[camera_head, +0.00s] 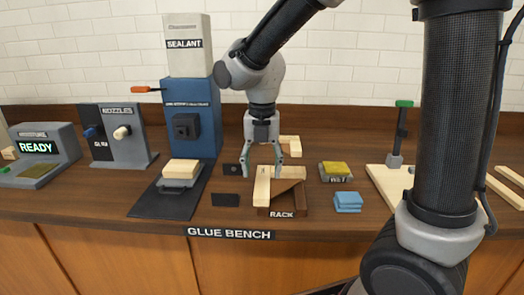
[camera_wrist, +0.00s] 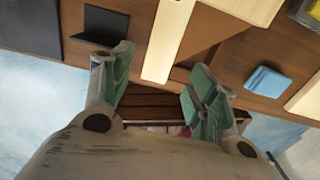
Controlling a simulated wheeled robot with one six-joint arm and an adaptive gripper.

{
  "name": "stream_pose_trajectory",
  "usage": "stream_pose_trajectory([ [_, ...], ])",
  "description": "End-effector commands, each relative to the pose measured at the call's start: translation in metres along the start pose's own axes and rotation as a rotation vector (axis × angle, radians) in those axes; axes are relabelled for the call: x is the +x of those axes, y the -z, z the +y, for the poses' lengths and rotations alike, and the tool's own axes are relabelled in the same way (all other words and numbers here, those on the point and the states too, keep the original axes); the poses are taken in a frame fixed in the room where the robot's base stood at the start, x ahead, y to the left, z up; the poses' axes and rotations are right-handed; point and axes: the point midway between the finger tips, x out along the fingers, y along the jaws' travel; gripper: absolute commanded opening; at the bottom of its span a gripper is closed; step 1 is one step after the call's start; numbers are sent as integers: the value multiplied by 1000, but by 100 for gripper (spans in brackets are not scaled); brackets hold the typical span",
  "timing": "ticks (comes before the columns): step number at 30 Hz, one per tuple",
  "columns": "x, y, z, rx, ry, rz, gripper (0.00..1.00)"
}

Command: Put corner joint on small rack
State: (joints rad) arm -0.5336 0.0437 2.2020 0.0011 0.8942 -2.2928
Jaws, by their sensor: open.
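The small rack (camera_head: 286,195) is a dark brown wooden piece marked RACK near the front edge of the bench. A pale wooden bar (camera_head: 261,186) lies front to back at its left side, and a second pale bar (camera_head: 291,172) runs across behind it. The two may form the corner joint; I cannot tell whether they are joined. My gripper (camera_head: 262,165) is open above and behind the front bar, with green finger pads. In the wrist view the fingers (camera_wrist: 161,64) are spread, with the bar (camera_wrist: 168,38) beyond them and nothing held.
Left of the rack are a dark mat (camera_head: 226,200) and a blue sealant machine (camera_head: 190,110) with a wood block (camera_head: 181,169) in front.

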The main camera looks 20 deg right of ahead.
Motion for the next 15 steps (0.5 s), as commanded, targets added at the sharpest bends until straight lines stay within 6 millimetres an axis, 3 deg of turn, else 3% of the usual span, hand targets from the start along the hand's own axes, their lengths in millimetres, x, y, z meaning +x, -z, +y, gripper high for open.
stream_pose_trajectory([
  [6, -41, 0, 0, 0, -2, -2, 59],
  [15, -56, 0, -1, 10, -1, 0, 59],
])
